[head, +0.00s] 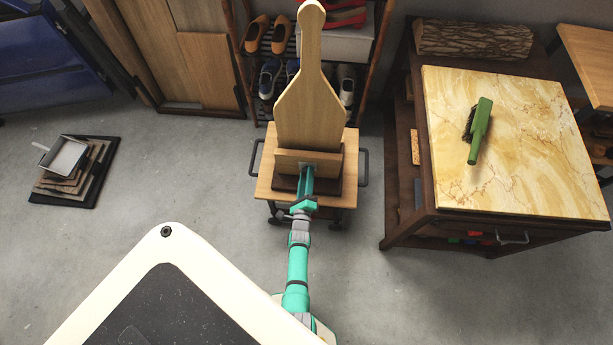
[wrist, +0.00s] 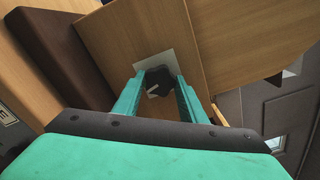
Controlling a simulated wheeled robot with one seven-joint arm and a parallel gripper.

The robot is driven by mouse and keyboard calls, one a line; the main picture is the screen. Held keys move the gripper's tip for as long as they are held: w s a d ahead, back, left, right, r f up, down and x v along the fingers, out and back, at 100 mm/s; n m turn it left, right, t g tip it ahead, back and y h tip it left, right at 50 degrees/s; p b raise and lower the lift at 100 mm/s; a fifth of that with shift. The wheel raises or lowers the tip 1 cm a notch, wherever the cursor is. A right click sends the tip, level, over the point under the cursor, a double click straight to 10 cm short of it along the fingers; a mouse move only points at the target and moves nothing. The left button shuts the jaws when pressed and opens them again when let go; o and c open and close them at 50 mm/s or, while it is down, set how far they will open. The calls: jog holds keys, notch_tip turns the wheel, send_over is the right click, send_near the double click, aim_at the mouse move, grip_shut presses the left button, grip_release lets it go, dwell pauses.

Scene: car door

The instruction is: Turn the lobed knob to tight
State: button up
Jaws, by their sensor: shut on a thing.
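The lobed knob (wrist: 158,83) is dark with a light pointer mark, and sits on a pale square plate (wrist: 154,64) on a wooden panel in the wrist view. My gripper (wrist: 157,86) has its two green fingers on either side of the knob, shut on it. In the head view my gripper (head: 306,178) reaches the low wooden board (head: 322,158) on the small wheeled cart (head: 264,188). The fingers and board hide the knob there. Any tight marking is too small to read.
A tall paddle-shaped wooden board (head: 310,95) stands behind the low board. A marble-topped table (head: 540,130) with a green brush (head: 480,130) is at right. A shoe rack (head: 375,50) stands behind. Stacked trays (head: 75,172) lie at left. Floor around the cart is mostly clear.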

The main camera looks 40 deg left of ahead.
jog(key=o, duration=1.1)
jog(key=shift+c, duration=0.2)
jog(key=shift+s, duration=0.1)
jog(key=v, duration=1)
jog(key=shift+s, duration=0.3)
jog(key=shift+d, duration=0.15)
